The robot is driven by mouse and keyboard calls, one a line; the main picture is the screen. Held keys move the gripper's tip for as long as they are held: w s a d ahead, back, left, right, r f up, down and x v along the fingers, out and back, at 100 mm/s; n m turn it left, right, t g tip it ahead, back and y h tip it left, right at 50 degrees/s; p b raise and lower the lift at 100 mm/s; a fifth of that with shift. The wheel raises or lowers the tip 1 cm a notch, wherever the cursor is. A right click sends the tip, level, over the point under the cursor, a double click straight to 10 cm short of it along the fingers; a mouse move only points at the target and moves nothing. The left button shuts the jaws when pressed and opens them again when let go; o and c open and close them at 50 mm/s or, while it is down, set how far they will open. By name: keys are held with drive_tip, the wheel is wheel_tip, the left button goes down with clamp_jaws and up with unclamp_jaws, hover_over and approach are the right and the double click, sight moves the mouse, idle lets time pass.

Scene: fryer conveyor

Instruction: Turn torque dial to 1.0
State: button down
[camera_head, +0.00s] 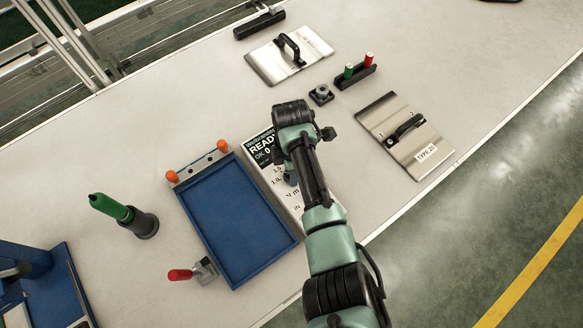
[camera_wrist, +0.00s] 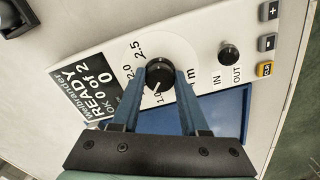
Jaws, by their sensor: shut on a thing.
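The black round torque dial (camera_wrist: 160,70) sits on a white controller panel (camera_wrist: 197,55) in the wrist view. The marks 2.5, 2.0 and 1.0 show around it; the rest of the scale is partly hidden. A small white mark on the dial faces down toward the 1.0. My gripper (camera_wrist: 159,82) is shut on the dial, one blue finger on each side. In the head view the panel's black screen (camera_head: 262,148) shows beside my arm, which hides the dial and my fingertips. The screen reads READY, OK 0 of 2 in the wrist view.
A blue tray (camera_head: 205,165) with orange knobs lies left of the panel. A green-handled driver in a holder (camera_head: 145,222) and a red-handled clamp (camera_head: 205,270) stand farther left. Metal plates with black handles (camera_head: 262,66) (camera_head: 380,118) lie beyond and right.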

drive_tip(key=shift+n, duration=2.2)
drive_tip(key=shift+c, duration=2.1)
unclamp_jaws()
wheel_tip(320, 180, up, 13)
drive_tip(key=shift+b, duration=0.45)
